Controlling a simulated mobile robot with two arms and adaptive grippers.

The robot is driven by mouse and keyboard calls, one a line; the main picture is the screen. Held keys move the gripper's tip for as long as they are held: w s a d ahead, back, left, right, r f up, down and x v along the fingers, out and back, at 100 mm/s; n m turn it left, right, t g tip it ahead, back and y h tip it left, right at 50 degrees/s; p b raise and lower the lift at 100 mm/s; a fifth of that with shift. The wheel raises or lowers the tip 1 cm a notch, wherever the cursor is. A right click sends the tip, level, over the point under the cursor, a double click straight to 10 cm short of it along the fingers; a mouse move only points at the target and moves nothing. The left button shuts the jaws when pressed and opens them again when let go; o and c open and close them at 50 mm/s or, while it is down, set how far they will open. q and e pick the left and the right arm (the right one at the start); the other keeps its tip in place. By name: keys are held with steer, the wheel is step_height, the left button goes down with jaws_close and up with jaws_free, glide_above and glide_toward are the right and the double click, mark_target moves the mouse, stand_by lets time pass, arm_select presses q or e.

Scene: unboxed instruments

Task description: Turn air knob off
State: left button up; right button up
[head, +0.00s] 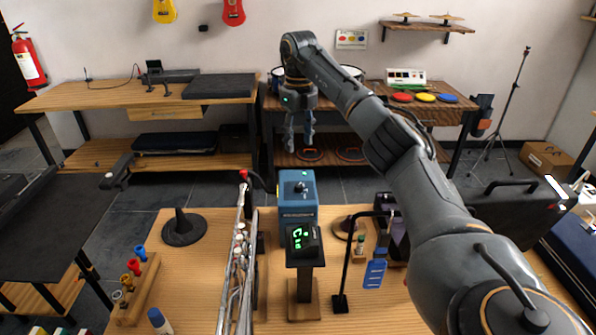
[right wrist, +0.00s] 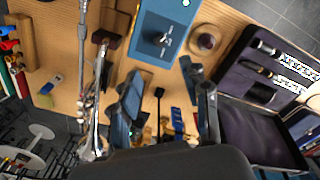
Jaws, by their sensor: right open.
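A blue box (head: 297,212) stands on the wooden table, with a dark knob (head: 300,187) on its top face. In the right wrist view the same blue box (right wrist: 150,22) shows from above, and its black knob (right wrist: 164,40) has a silvery bar-shaped handle. My right gripper (head: 299,147) is open and empty, pointing down, and appears above the box in the head view. In the right wrist view its two fingers (right wrist: 170,88) are spread apart, with the knob beyond them and not between them. My left gripper is not in view.
A tuner with a green display (head: 303,240) stands in front of the box. A silver wind instrument (head: 238,262) is close on the left. A black stand (head: 347,265) with a blue tag (head: 375,270) and an open dark case (right wrist: 262,125) are on the right.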

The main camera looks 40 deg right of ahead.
mark_target(299, 185)
step_height(299, 185, down, 12)
steer(key=shift+s+p, duration=0.1)
steer(key=shift+p, duration=0.6)
steer(key=shift+f, duration=0.75)
steer(key=shift+c, duration=0.4)
jaws_close()
